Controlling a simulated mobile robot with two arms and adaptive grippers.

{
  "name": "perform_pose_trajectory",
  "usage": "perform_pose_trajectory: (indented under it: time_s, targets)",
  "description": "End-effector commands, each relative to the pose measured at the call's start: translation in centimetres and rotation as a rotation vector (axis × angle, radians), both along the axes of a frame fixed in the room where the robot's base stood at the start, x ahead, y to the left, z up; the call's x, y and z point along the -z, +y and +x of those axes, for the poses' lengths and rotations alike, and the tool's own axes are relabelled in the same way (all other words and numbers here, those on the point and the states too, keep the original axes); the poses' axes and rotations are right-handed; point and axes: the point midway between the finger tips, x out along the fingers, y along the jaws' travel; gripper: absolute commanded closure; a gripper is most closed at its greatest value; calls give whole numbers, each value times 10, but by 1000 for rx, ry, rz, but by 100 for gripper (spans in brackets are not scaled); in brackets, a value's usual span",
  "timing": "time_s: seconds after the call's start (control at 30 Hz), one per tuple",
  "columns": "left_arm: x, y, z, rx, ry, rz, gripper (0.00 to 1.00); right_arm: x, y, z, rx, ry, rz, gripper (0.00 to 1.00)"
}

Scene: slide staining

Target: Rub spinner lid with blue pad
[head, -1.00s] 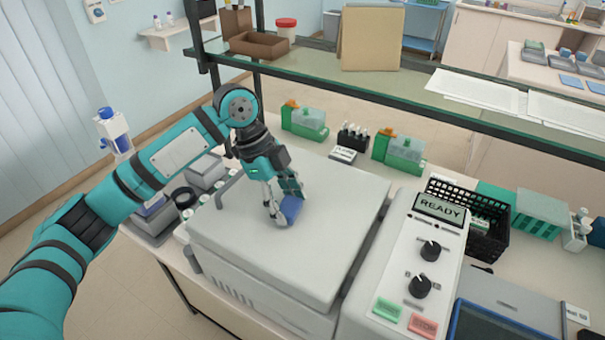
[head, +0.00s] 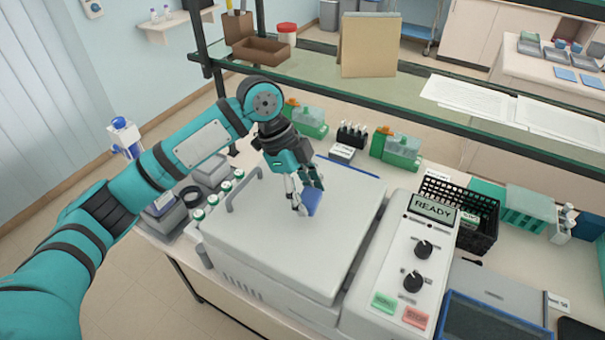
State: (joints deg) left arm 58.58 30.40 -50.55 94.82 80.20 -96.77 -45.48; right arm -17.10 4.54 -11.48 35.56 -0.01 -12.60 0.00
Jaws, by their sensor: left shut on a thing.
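The spinner lid (head: 270,245) is a broad, flat, light grey cover, closed on the spinner, with a grey handle (head: 243,189) at its left edge. The blue pad (head: 313,201) is held at the lid's surface, right of the lid's middle and toward the back. My left gripper (head: 308,200) is shut on the blue pad and points down from above. The pad appears to touch the lid, though its underside is hidden. My right gripper is not in view.
A control panel reading READY (head: 432,207) stands right of the lid. White bottles with green caps (head: 212,200) line the left side. A shelf (head: 400,104) spans the back.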

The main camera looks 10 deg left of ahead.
Motion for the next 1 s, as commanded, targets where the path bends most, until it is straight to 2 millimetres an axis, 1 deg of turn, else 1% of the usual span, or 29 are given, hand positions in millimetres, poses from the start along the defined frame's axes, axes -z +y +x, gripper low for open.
perform_pose_trajectory:
  time_s: [0.13,0.3,1.0]
  targets:
    - [-14,-4,1,-5,-2,0,71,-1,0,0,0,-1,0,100]
    - [-23,-5,1,-9,0,1,71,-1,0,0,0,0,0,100]
    - [-24,-5,1,-10,0,1,71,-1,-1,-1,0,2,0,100]
